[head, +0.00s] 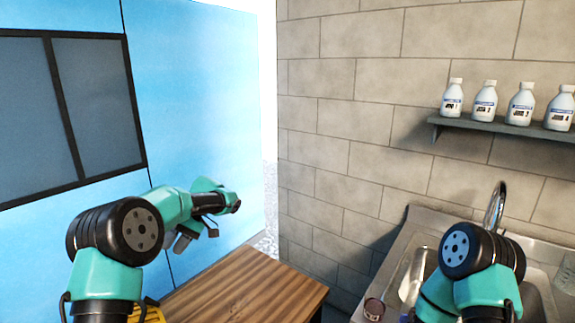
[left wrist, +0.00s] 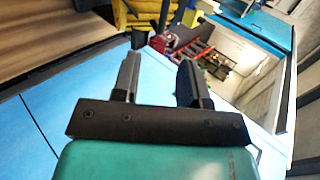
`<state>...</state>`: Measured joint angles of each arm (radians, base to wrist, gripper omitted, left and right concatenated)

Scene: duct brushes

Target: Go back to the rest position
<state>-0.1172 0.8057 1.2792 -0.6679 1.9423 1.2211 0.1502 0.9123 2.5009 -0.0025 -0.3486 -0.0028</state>
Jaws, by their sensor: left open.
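My left gripper (head: 197,236) hangs in the air beside the blue wall panel, above and behind the wooden table. In the left wrist view its two dark fingers (left wrist: 160,65) stand apart with nothing between them. My right arm shows at the lower right of the head view, in front of the sink. Its gripper is out of view. No duct brush can be made out in either view.
A wooden table (head: 240,288) stands at the lower middle, its visible top bare. A metal sink (head: 540,283) is at the right, with a small reddish cup (head: 374,309) near its left edge. White bottles (head: 485,103) stand on a wall shelf (head: 500,127).

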